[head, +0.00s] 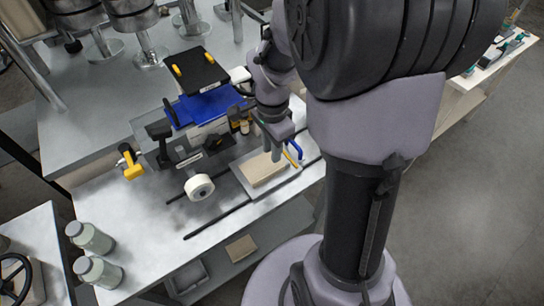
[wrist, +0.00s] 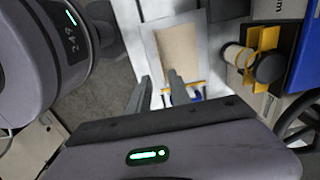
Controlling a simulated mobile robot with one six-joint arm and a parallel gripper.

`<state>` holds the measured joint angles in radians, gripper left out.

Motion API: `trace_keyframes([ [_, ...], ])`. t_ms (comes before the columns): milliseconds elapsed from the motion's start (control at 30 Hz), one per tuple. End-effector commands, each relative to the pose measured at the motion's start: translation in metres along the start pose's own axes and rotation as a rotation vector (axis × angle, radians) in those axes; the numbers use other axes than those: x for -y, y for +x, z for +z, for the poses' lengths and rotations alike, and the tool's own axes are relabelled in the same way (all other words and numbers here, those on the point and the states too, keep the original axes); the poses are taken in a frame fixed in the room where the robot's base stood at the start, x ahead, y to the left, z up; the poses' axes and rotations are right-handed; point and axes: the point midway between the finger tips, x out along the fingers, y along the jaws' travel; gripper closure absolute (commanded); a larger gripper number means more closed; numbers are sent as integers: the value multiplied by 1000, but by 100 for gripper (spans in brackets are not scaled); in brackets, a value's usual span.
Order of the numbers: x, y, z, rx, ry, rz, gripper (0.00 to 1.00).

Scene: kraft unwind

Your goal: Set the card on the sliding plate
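The tan card (head: 262,170) lies flat on the pale grey sliding plate (head: 285,178), with a plate margin showing around it. In the wrist view the card (wrist: 179,48) also sits within the plate's light border (wrist: 150,42). My gripper (head: 271,152) points down at the card's far right edge in the head view. In the wrist view my gripper (wrist: 159,76) has its two fingers apart, with nothing seen held between them. One finger overlaps the card's lower edge; I cannot tell whether it touches.
Dark rails (head: 218,220) run beside the plate. Bottles (head: 90,238) stand at the table's left end. Another tan piece (head: 241,248) lies on the lower shelf.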

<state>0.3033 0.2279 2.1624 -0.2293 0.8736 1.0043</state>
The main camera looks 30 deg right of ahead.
Motion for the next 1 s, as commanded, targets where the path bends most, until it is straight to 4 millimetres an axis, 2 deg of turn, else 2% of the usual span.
trace_keyframes([
  [33,0,-12,0,0,0,-1,76],
  [167,0,-26,2,-1,-14,-8,76],
  [233,-3,-46,15,-4,-95,-53,76],
  [333,-21,-92,54,-22,-352,-179,76],
  [400,-42,-120,84,-45,-565,-282,76],
  [500,-75,-146,120,-93,-845,-417,76],
  [600,-98,-157,141,-137,-1036,-510,76],
  [700,-108,-160,149,-160,-1121,-548,76],
  [933,-109,-160,150,-163,-1130,-551,76],
  [1000,-108,-150,150,-163,-1129,-551,76],
])
